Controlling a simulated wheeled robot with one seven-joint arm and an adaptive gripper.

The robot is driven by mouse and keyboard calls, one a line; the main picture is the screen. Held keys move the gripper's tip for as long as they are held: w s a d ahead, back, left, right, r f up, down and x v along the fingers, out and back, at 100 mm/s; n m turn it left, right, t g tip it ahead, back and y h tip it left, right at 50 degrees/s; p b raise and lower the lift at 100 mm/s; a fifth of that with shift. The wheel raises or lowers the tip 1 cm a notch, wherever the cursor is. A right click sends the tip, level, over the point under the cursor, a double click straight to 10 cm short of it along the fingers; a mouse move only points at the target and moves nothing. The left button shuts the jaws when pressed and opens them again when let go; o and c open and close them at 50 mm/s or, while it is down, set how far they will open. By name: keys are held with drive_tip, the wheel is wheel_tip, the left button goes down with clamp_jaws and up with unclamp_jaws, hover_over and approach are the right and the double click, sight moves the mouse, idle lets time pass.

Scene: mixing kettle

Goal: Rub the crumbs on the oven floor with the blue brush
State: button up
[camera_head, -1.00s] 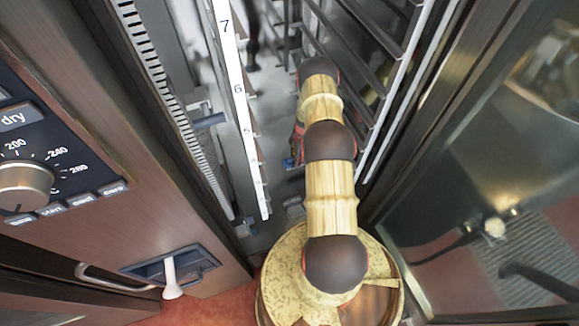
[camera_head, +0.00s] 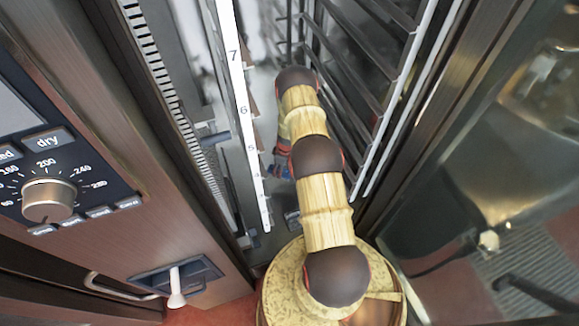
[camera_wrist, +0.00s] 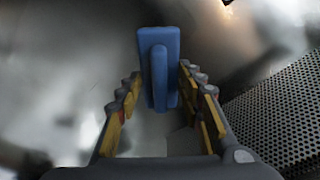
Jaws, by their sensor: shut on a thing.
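The blue brush (camera_wrist: 158,65) stands between the fingers of my gripper (camera_wrist: 160,90) in the wrist view, its block reaching past the fingertips. My gripper is shut on it. Behind it is a blurred, shiny metal surface of the oven (camera_wrist: 65,70); I cannot tell where the brush touches it. No crumbs can be made out in either view. In the head view my arm reaches into the open oven and hides most of the gripper. A small blue and red patch shows beside the arm, too small to tell which part it is.
A numbered white rack rail (camera_head: 243,115) stands left of my arm, and a wire rack (camera_head: 385,110) stands close on its right. The open glass door (camera_head: 500,150) is farther right, the control panel (camera_head: 50,170) left. A perforated metal plate (camera_wrist: 280,110) lies right in the wrist view.

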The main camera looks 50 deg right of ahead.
drive_tip(key=shift+w+a+f+m, duration=0.15)
drive_tip(key=shift+a+f+m, duration=0.45)
drive_tip(key=shift+m, duration=0.3)
drive_tip(key=s+a+f+m+h+b, duration=0.1)
drive_tip(key=s+a+m, duration=0.3)
drive_tip(key=m, duration=0.4)
drive_tip(key=shift+a+f+b, duration=0.4)
drive_tip(key=shift+f, duration=0.5)
